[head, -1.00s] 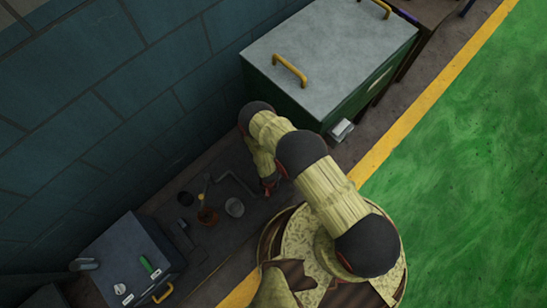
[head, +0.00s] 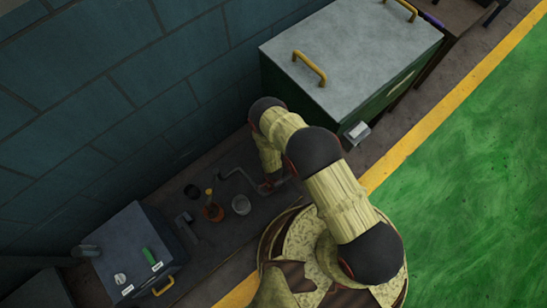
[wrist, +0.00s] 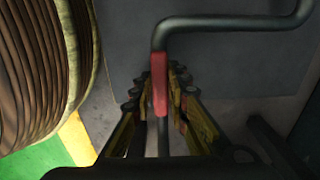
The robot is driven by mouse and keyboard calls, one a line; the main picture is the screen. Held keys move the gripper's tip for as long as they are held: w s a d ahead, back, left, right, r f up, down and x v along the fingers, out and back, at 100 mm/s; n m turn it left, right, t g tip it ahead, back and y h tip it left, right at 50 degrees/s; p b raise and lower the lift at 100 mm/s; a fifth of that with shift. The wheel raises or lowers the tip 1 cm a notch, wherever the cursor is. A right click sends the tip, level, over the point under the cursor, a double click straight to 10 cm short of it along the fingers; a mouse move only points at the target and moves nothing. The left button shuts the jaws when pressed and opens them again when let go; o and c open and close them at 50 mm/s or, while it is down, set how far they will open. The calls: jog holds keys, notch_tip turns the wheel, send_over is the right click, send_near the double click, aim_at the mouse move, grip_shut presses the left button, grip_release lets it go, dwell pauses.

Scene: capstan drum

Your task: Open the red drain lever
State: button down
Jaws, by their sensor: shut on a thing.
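The red lever grip (wrist: 159,84) is a red sleeve on a bent dark grey rod (wrist: 230,23), in the middle of the wrist view. My gripper (wrist: 160,78) has its fingers on either side of the red sleeve and is shut on it. The rod's lower end runs down between the fingers. In the head view my gripper (head: 268,184) is low beside the wall, at the bent rod (head: 241,171). My arm hides part of the rod there.
A large green cabinet (head: 350,50) with yellow handles stands beyond my arm. A grey box (head: 125,240) is lower left. Green floor (head: 470,180) is open at right.

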jog(key=shift+w, duration=0.1)
dwell(0.3)
jog(key=c, duration=1.7)
grip_release()
jog(key=shift+r, duration=0.1)
notch_tip(320, 180, up, 12)
jog(key=shift+f, duration=0.15)
